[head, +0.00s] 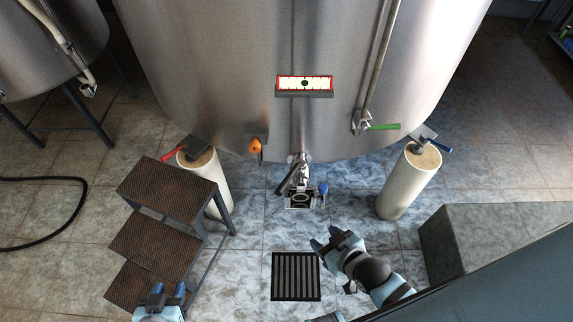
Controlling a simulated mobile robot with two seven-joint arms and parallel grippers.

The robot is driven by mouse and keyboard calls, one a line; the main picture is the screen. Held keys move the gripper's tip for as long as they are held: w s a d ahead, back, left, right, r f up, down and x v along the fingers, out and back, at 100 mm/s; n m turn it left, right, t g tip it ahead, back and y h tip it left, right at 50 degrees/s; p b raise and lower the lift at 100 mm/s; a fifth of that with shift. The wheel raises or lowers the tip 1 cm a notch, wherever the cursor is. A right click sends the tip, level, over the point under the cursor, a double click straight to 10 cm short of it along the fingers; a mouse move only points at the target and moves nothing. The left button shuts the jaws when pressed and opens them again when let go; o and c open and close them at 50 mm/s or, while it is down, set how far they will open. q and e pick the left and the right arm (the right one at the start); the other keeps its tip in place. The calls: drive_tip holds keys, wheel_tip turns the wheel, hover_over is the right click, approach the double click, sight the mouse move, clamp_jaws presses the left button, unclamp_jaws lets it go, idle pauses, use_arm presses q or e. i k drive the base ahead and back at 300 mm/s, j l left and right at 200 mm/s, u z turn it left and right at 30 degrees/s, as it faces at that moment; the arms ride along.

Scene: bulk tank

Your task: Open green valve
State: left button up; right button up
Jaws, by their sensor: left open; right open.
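The green valve handle (383,127) sticks out to the right from the pipe (378,62) on the right of the large steel tank (220,60). It lies roughly level. My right gripper (326,241) is open and empty, low in front of the tank, below and left of the green handle and apart from it. My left gripper (162,291) is open at the bottom left, over the lower edge of the steps, far from the valve. Nothing covers the green handle.
Brown metal steps (155,245) stand at the left. Thick pale legs (408,183) hold the tank. Red (173,153), orange (255,146) and blue (323,188) handles are nearby. A grey block (470,240) is at the right. A floor drain (296,277) lies in front.

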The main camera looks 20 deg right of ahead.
sight(388, 127)
drive_tip(key=z, duration=1.4)
drive_tip(key=i+j, duration=0.6)
drive_tip(key=i, duration=0.15)
drive_tip(key=j+u, duration=0.05)
